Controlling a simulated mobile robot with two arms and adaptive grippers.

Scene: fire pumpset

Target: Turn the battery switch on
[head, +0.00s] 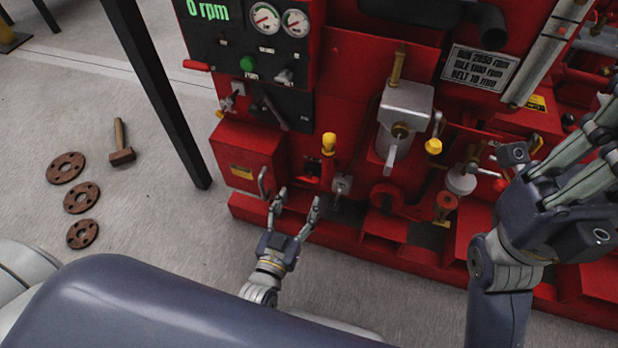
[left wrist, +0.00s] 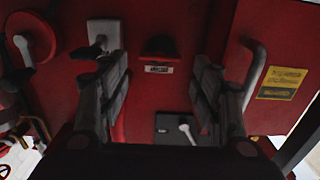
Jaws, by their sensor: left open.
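My left gripper (head: 293,212) is open and empty, low in front of the red pump set. In the left wrist view its two fingers (left wrist: 160,95) stand apart, facing the red panel. Between them is a dark knob (left wrist: 160,48) with a small white label. A grey plate with a black lever (left wrist: 103,35) lies partly behind the left finger; that plate (head: 342,185) also shows in the head view. A black plate with a grey lever (left wrist: 186,130) sits lower. I cannot read which is the battery switch. My right gripper (head: 600,135) is raised at the right, its tips cut off.
A red box (head: 245,150) with a handle and yellow label stands left of the gripper. A red base rail (head: 395,255) runs below. Rusty flanges (head: 80,197) and a hammer (head: 121,150) lie on the floor.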

